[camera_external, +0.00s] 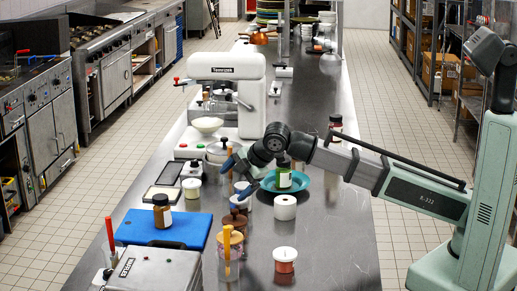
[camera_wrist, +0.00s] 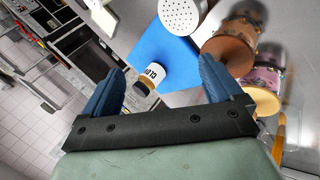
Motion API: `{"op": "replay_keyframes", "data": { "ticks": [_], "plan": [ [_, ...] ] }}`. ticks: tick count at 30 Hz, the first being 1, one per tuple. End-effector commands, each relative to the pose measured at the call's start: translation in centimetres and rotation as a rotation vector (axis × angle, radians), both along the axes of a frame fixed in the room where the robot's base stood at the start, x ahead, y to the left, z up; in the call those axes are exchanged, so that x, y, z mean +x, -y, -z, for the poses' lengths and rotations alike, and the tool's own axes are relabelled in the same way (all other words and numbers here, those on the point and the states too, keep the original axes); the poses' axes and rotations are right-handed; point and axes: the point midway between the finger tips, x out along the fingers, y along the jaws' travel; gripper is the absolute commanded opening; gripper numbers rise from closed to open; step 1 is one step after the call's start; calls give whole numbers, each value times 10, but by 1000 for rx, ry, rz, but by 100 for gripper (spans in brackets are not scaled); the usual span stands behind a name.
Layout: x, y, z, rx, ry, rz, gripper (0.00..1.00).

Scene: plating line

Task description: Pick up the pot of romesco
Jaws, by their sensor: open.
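A small pot with a white lid and orange-red contents (camera_external: 285,266), which looks like the romesco, stands upright on the steel counter (camera_external: 330,235) near its front in the external view. I cannot read a label on it, and I do not make it out in the wrist view. My gripper (camera_external: 236,178) is open with nothing between its blue fingers, above the counter, farther back and to the left of that pot.
A blue board (camera_external: 160,229) carries the brown bottle (camera_external: 162,212). The counter's right front is clear.

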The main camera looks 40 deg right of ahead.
Motion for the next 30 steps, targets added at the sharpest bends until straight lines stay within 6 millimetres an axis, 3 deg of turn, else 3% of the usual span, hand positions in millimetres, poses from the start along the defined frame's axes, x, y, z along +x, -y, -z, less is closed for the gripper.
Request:
{"op": "replay_keyframes", "data": {
  "ticks": [1, 6, 12, 18, 30],
  "plan": [
    [-32, -11, 10, -13, -82, -4, 93],
    [-128, -28, 33, -93, -345, 3, 93],
    [-212, -29, 43, -207, -548, 8, 93],
    [-245, -25, 45, -269, -625, 12, 93],
    [-247, -24, 66, -274, -631, 14, 93]
  ]
}}
